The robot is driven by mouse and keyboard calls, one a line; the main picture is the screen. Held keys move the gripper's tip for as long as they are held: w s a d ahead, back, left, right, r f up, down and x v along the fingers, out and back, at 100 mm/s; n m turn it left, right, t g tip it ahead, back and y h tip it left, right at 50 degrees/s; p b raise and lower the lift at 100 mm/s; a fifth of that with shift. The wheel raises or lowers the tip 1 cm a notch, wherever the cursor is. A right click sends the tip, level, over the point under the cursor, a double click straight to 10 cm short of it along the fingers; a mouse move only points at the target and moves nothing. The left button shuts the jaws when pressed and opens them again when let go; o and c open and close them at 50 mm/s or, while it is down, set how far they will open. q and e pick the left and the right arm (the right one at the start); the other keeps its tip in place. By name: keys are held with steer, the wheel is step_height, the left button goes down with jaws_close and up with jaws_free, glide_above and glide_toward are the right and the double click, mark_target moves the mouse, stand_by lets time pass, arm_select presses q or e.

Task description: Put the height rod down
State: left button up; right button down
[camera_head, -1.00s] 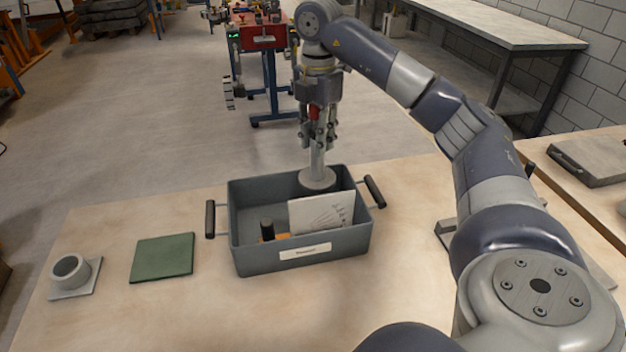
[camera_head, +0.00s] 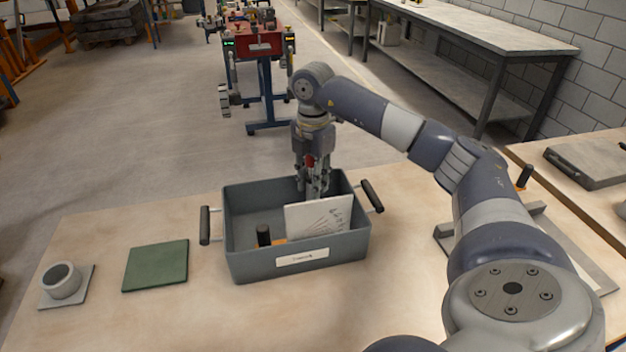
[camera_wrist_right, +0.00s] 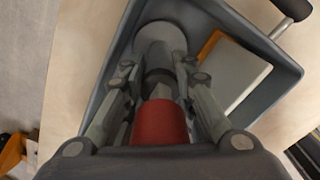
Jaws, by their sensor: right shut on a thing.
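My right gripper (camera_head: 314,188) points down inside the back right part of the grey tray (camera_head: 243,262). It is shut on the height rod, which is mostly hidden in the head view behind my fingers and a white card. In the right wrist view, the height rod's round pale base (camera_wrist_right: 160,42) shows beyond the fingertips, inside the tray near a corner. A red cylinder (camera_wrist_right: 160,124) sits between the fingers near the palm. The rod looks upright. I cannot tell whether its base touches the tray floor. My left gripper is not in view.
The tray also holds the white card (camera_head: 318,215) and a black-handled tool (camera_head: 264,235). A green pad (camera_head: 156,265) and a grey cup on a plate (camera_head: 63,281) are to the left. The table in front of the tray is clear.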

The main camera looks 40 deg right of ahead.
mark_target(312, 160)
steer(key=shift+f, duration=0.1)
steer(key=c, duration=1.3)
jaws_free()
steer(key=shift+c, duration=0.2)
step_height(312, 160, up, 6)
steer(key=shift+w+f, duration=0.1)
step_height(312, 160, up, 6)
steer(key=shift+r+p, duration=0.25)
steer(key=shift+p, duration=0.9)
steer(key=shift+f, duration=0.1)
